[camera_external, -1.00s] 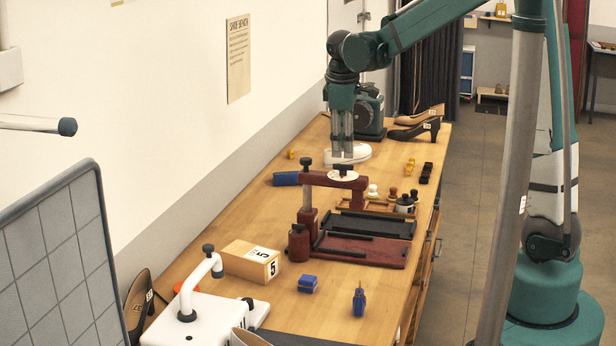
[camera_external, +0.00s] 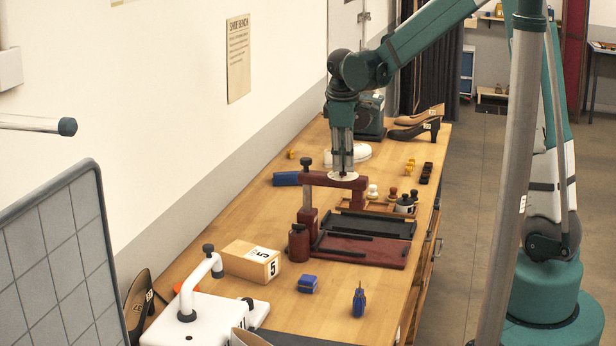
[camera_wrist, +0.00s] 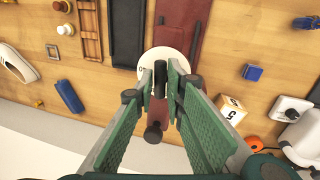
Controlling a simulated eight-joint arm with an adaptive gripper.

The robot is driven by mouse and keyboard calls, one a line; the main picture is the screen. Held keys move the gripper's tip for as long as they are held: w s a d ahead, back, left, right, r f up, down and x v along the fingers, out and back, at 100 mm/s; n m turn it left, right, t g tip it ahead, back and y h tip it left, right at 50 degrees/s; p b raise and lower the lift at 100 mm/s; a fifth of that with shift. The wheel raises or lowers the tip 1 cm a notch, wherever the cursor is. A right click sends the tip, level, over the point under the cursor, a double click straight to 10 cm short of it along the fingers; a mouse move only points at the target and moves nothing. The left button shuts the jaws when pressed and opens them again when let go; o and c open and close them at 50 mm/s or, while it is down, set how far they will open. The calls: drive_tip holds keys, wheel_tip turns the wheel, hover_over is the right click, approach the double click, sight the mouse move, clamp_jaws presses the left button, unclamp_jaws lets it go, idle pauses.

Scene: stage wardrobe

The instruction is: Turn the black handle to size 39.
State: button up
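The dark red press (camera_external: 354,184) stands on the bench with a round white dial (camera_external: 344,177) on its arm. The dial also shows in the wrist view (camera_wrist: 156,55), mostly behind my fingers; its size marks are too small to read. The black handle (camera_wrist: 161,76) stands upright on the dial. My gripper (camera_external: 343,172) points straight down over the dial. In the wrist view its green fingers (camera_wrist: 160,78) are on either side of the handle, apart, with a narrow gap seeming to show. In the external view the fingers hide the handle.
A second black knob (camera_external: 307,161) tops the press's post, close to my gripper. A blue roll (camera_external: 286,179) and a white shoe (camera_external: 360,152) lie nearby. A wooden box marked 5 (camera_external: 250,262) stands in front.

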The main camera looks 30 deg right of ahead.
clamp_jaws()
